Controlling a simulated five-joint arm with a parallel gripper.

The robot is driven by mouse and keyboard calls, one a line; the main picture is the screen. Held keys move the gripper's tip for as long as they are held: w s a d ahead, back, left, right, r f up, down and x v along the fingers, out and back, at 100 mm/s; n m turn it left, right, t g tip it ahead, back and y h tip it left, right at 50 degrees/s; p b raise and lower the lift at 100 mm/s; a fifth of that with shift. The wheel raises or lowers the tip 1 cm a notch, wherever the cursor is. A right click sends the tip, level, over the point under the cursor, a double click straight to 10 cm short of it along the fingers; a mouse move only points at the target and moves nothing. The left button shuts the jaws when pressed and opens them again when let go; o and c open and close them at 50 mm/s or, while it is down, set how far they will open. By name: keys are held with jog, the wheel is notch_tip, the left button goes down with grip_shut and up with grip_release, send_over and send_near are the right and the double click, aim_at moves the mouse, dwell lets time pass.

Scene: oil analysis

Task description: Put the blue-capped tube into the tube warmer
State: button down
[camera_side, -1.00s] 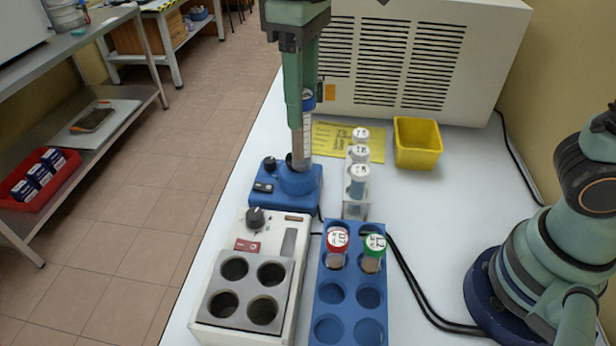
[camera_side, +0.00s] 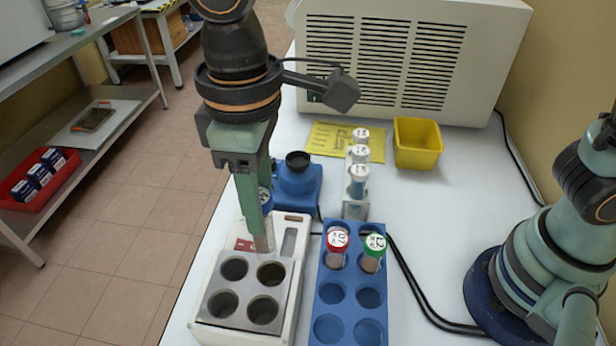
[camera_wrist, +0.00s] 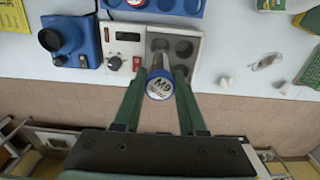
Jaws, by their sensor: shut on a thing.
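My gripper (camera_side: 257,215) is shut on the blue-capped tube (camera_side: 265,197), and its green fingers cover part of it in the side view. In the wrist view the blue cap (camera_wrist: 159,86) with a white label reading M9 sits between the fingertips. The tube hangs roughly upright over the rear part of the tube warmer (camera_side: 212,318), behind its block of dark holes. The tube's lower end is near the back holes; the exact gap cannot be told. The warmer's holes look empty in the side view.
A blue rack (camera_side: 351,314) right of the warmer holds a red-capped tube (camera_side: 337,246) and a green-capped tube (camera_side: 373,252). A blue mixer (camera_side: 298,183) stands behind the warmer. A small stand (camera_side: 355,208) with white-capped vials and a yellow bin (camera_side: 417,143) are farther back.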

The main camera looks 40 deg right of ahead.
aim_at(267, 250)
jog(key=shift+f, duration=5.2)
jog(key=shift+c, duration=1.9)
grip_release()
jog(key=shift+r, duration=0.15)
